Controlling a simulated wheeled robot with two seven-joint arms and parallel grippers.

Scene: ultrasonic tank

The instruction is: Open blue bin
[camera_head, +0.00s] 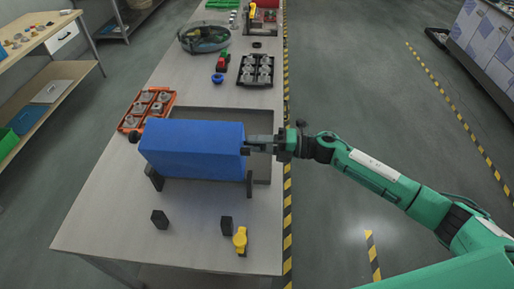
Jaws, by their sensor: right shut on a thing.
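The blue bin (193,150) is a large box-shaped body on the grey table, held between dark upright supports. Its broad blue faces point up and toward the camera, and I cannot see inside it. My right gripper (250,144) reaches in from the right and is shut on the bin's upper right edge. The fingertips are small in the picture and partly merge with the bin's edge. My left gripper is not in view.
A recessed area (262,122) surrounds the bin's back and right side. An orange tray (148,109) and a black tray (256,70) with metal parts lie behind. A yellow part (240,240) and dark blocks (160,219) stand in front.

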